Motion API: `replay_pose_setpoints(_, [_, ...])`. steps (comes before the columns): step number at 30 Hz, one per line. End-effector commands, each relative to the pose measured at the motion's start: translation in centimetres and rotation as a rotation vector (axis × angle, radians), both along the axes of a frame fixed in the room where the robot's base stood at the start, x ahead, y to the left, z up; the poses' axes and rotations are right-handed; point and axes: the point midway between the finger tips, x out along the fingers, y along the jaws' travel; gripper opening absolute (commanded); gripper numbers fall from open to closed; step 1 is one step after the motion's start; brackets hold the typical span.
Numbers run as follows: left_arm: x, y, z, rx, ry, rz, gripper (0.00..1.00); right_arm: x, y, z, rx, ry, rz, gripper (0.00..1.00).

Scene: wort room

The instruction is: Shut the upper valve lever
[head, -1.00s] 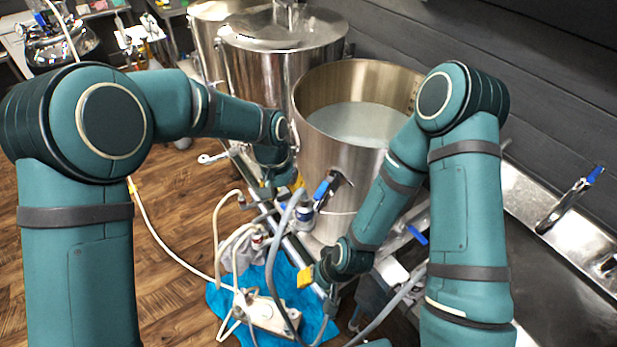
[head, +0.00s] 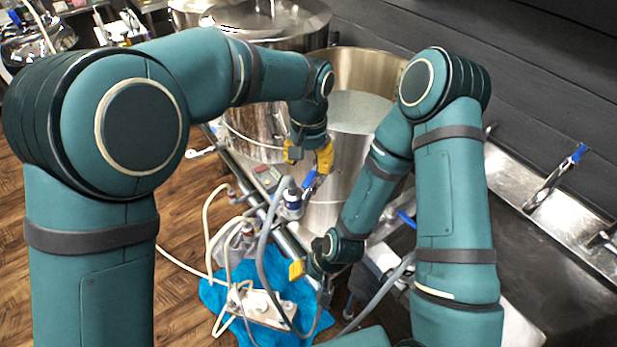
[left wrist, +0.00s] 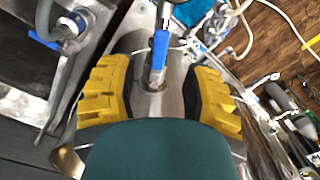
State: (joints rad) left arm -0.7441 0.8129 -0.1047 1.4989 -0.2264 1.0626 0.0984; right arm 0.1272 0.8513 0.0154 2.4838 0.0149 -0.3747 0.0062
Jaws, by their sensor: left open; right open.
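The upper valve lever is a blue handle (head: 310,181) on the front of the open steel kettle (head: 345,190). My left gripper (head: 308,157) is open just above it, with its yellow fingers pointing down. In the left wrist view the blue lever (left wrist: 159,50) lies between the lines of the two open fingers (left wrist: 158,88), a little beyond their tips, with no contact visible. The valve body is partly hidden by the gripper. My right gripper (head: 309,282) is open, lower down, beside the grey hose, and seems empty.
A grey hose (head: 262,240) runs down from the valve area to a pump (head: 262,308) on a blue cloth (head: 213,293). Another blue lever (head: 406,218) is behind my right arm. A blue-handled tap (head: 555,178) stands at the sink on the right.

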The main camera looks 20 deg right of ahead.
Motion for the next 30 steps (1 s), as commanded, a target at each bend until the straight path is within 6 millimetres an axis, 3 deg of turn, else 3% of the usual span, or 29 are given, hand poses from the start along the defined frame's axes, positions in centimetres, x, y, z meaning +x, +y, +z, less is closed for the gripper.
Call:
replay_pose_setpoints(3, [0.0,0.1,-2.4,0.003,0.002,0.001,0.48,-0.1,0.0,-0.3,0.0,0.002,0.002,0.47])
replay_pose_setpoints(9, [0.0,0.0,-4.7,0.001,0.001,0.0,0.48,-0.2,0.0,-0.5,0.001,0.004,0.004,0.47])
replay_pose_setpoints(22, [0.0,0.0,-5.5,0.0,0.0,0.0,0.48,-0.2,0.0,-0.6,0.001,0.005,0.004,0.47])
replay_pose_setpoints(23, [0.0,0.0,-5.5,0.0,0.0,0.0,0.44,-0.2,0.0,-0.6,0.001,0.005,0.004,0.47])
replay_pose_setpoints(24, [0.0,0.0,-5.5,0.0,0.0,0.0,0.3,-0.2,0.0,-0.6,0.001,0.005,0.004,0.47])
replay_pose_setpoints(27, [0.0,0.0,-5.5,0.0,0.0,0.0,0.0,-0.2,0.0,-0.6,0.001,0.004,0.004,0.47])
replay_pose_setpoints(30, [0.0,0.0,-5.5,0.0,0.0,0.0,0.0,-0.2,0.0,-0.6,0.001,0.004,0.004,0.47])
